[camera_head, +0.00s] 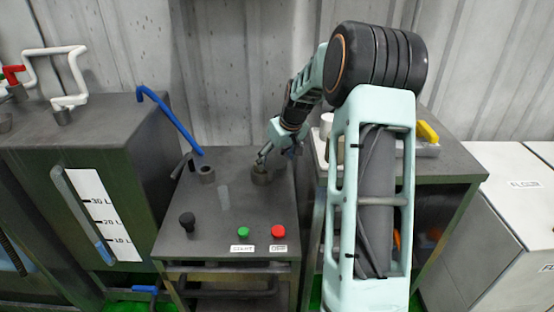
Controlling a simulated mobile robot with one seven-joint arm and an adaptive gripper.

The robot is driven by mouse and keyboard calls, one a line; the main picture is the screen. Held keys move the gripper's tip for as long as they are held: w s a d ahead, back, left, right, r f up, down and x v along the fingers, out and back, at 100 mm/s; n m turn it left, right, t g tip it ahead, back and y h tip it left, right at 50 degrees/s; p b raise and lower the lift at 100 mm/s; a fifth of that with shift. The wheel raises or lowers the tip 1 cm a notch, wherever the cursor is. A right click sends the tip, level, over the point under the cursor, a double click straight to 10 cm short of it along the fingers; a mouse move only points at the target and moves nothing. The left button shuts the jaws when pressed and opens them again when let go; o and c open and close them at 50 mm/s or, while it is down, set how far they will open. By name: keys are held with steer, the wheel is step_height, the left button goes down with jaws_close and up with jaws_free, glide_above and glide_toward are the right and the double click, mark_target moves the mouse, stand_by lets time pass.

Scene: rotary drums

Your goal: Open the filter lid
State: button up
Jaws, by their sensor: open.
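My gripper (264,156) is open over the back right of a dark grey cabinet top (209,228), with its fingertips pointing down and left. A short round brown-grey fitting (262,175) stands on the cabinet right below the fingertips. It may be the filter lid, but no label shows this. I cannot tell whether the fingers touch it. A similar short hollow stub (206,174) stands to the left on the same top.
A blue bent pipe (172,119) and a black lever (182,165) rise near the left stub. A black knob (187,221), green button (243,232) and red button (278,231) sit along the front. A green tank (140,200) stands left; a yellow-handled item (428,132) lies right.

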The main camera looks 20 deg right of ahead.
steer(key=shift+r, duration=0.1)
steer(key=v, duration=1.1)
steer(key=shift+s+r, duration=0.25)
steer(key=shift+r, duration=0.1)
steer(key=shift+c, duration=0.2)
